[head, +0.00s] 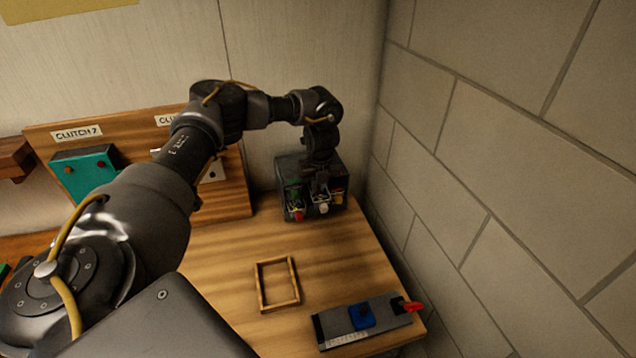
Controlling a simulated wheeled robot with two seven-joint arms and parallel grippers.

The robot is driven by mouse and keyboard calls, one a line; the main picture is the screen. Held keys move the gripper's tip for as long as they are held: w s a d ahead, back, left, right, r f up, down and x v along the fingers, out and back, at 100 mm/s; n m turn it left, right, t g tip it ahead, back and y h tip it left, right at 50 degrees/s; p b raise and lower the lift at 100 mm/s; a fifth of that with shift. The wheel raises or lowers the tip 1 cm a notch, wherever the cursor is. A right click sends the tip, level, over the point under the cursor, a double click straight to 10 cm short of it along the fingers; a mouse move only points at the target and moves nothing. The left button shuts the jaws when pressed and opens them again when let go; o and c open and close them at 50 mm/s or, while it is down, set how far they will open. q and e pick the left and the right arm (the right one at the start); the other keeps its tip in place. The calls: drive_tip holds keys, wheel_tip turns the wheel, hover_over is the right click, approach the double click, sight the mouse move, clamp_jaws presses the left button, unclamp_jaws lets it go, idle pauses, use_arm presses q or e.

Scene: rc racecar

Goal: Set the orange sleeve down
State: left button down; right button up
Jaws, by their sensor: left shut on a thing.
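My left gripper (320,191) points down at the front of a dark box (291,172) at the back right of the wooden bench. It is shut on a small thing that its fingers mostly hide. Small red, white, green and yellow-orange parts show close around the fingertips at the box's front. I cannot make out clearly which of these, if any, is the orange sleeve, or whether the held thing touches the box. My right gripper is not in view.
An empty wooden frame (260,289) lies on the bench (337,259). A grey block (385,318) with a blue part (361,317) and a red tip (413,307) lies near the front right. A wooden panel (232,184) stands at left; a block wall (510,150) bounds the right.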

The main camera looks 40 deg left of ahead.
use_arm(q)
drive_tip(key=shift+f, duration=0.2)
drive_tip(key=c, duration=1.8)
unclamp_jaws()
drive_tip(key=shift+o, duration=0.2)
drive_tip(key=shift+r, duration=0.25)
drive_tip(key=shift+r+b, duration=0.25)
drive_tip(key=shift+b, duration=0.15)
wheel_tip(320, 180, up, 11)
drive_tip(key=s+d+b, duration=0.1)
drive_tip(key=shift+d, duration=0.25)
drive_tip(key=shift+s, duration=0.1)
